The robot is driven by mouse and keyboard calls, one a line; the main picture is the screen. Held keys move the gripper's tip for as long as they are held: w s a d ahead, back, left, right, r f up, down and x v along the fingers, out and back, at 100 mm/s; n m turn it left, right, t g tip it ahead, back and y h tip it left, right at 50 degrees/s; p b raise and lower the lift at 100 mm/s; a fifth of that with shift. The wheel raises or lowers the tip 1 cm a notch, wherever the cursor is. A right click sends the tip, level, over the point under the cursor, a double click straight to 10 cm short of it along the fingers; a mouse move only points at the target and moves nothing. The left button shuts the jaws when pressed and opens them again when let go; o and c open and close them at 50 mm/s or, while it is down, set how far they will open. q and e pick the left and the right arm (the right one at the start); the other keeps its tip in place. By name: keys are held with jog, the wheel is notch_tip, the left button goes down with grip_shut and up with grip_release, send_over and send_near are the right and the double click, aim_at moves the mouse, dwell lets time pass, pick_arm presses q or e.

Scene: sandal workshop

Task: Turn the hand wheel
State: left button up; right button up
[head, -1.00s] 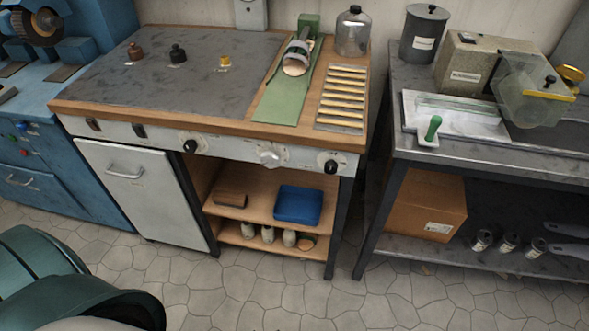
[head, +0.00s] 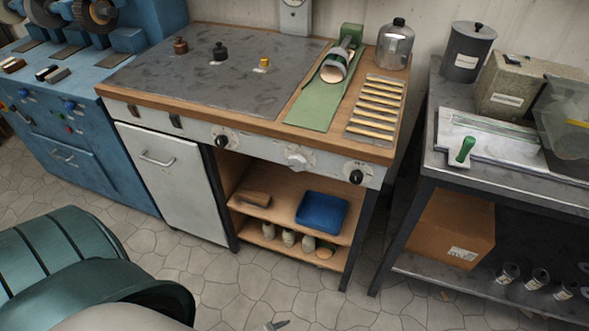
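A pale, lobed hand-wheel-like knob (head: 296,157) sits on the front panel of the wood-edged bench, between two black knobs (head: 221,140) and (head: 356,177). I cannot tell for sure that it is the hand wheel. Neither gripper can be made out in the head view. A small grey tip (head: 277,325) shows at the bottom edge; I cannot tell what it belongs to. Nothing is touching the pale knob.
A blue machine (head: 100,85) stands at left, a dark metal table (head: 430,150) at right. Tiled floor (head: 225,285) before the bench is clear.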

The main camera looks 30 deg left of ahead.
aim_at(296, 166)
pick_arm(q)
jog(key=w+a+r+m+t+y+b, duration=0.1)
jog(key=w+a+r+m+t, duration=0.1)
jog(key=w+a+r+m, duration=0.45)
jog(key=w+a+r+m+t+y+b, duration=0.1)
jog(key=w+a+r+m+t+y, duration=0.15)
jog(key=r+m, duration=0.75)
jog(key=a+r+m+t+y+b, duration=0.1)
jog(key=r+m+t, duration=0.4)
jog(key=r, duration=2.4)
jog(key=w+a+m+y, duration=0.1)
jog(key=a+m, duration=0.1)
jog(key=m, duration=0.4)
jog(key=shift+a+t+b, duration=0.2)
jog(key=shift+t+b, duration=0.15)
pick_arm(e)
jog(key=s+d+f+g, duration=0.1)
jog(key=s+d+g, duration=0.1)
jog(key=s+d+f+h, duration=0.1)
jog(key=d, duration=0.1)
jog(key=shift+f+g, duration=0.35)
jog(key=shift+g, duration=0.05)
pick_arm(q)
jog(key=shift+w, duration=0.1)
